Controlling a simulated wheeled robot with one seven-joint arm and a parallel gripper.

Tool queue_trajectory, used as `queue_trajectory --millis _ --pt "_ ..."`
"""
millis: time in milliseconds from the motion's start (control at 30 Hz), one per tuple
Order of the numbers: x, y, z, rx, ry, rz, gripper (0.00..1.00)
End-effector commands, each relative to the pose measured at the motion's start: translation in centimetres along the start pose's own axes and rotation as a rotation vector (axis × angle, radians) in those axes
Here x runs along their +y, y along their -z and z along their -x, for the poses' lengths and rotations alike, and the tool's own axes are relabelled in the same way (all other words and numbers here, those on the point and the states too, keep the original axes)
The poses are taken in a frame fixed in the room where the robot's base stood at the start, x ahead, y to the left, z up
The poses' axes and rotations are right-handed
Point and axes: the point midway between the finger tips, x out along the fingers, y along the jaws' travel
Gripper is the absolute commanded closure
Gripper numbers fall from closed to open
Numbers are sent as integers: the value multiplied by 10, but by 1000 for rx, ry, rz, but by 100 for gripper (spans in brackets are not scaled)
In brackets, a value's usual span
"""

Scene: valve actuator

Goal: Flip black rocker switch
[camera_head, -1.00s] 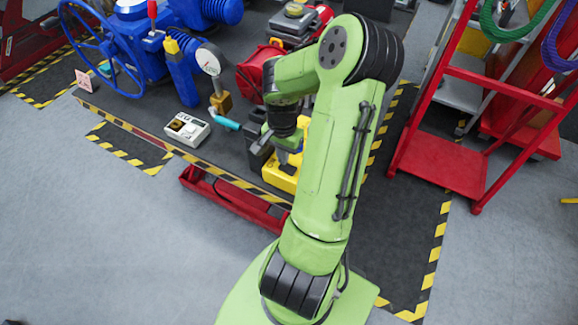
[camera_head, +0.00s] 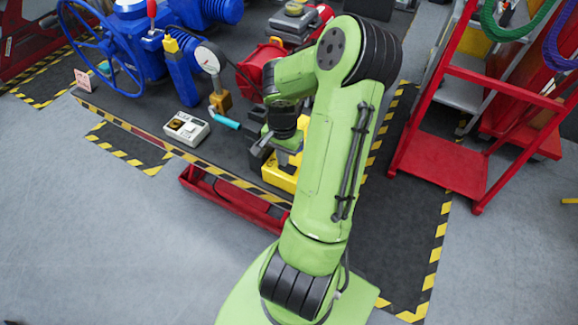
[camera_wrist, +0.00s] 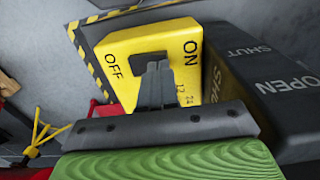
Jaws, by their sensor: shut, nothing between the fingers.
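The yellow switch box (camera_wrist: 124,40) fills the middle of the wrist view, with OFF lettered on its left and ON on its right. The black rocker switch (camera_wrist: 149,57) is between the two words, mostly hidden behind my fingers. My gripper (camera_wrist: 157,68) is shut and empty, its fingertips overlapping the switch in this view; I cannot tell whether they touch it. In the head view the yellow box (camera_head: 279,179) is partly hidden below my gripper (camera_head: 267,146), at the table's near right part.
A dark block (camera_wrist: 275,75) lettered OPEN and SHUT stands right of the yellow box. In the head view a white control box (camera_head: 187,128), a gauge (camera_head: 208,60), a red reel (camera_head: 262,68) and a blue valve handwheel (camera_head: 100,48) share the table.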

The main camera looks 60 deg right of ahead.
Motion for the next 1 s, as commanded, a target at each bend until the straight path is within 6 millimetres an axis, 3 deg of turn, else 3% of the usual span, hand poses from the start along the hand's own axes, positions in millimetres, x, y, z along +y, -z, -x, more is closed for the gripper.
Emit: queue_trajectory --millis 567,1000 --pt "0 0 -8 -1 0 0 100" --pt "0 0 33 1 0 0 100"
